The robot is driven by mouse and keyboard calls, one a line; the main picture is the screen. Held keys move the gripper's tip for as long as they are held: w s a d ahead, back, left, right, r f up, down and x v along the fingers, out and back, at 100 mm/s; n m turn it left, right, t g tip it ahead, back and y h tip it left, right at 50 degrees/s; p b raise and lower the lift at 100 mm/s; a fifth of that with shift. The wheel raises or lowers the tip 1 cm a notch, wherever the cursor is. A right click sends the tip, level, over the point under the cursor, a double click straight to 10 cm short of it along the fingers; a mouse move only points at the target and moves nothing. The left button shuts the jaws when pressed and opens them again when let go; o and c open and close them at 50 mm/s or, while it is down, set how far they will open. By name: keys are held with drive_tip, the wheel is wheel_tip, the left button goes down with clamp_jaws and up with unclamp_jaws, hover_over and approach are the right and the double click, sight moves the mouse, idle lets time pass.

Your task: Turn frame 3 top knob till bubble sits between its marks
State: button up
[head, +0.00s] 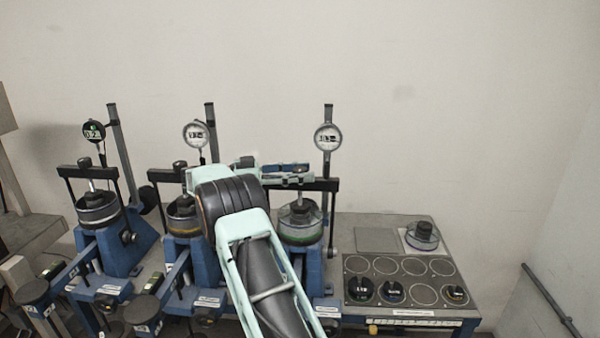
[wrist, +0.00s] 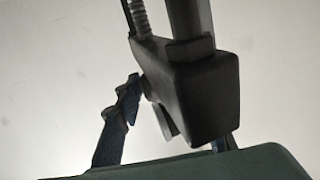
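Three blue lever frames stand in a row in the head view. I take the rightmost one (head: 308,260), with a green band on its cell, as frame 3. Its dark crossbar (head: 325,185) carries a round dial gauge (head: 327,137) on a post above. My gripper (head: 300,171) is at this crossbar, and its blue fingers hide the top knob. In the wrist view a dark block (wrist: 190,95) with a rod fills the middle, with a blue finger (wrist: 120,110) to its left. Contact with the knob cannot be told. The bubble and its marks cannot be made out.
A grey bench panel (head: 376,240) with round recesses, dark weights (head: 392,291) and a clear-lidded dish (head: 422,236) lies right. The wall above is bare.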

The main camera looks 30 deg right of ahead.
drive_tip(key=shift+w+a, duration=0.1)
drive_tip(key=v, duration=1.2)
idle(0.4)
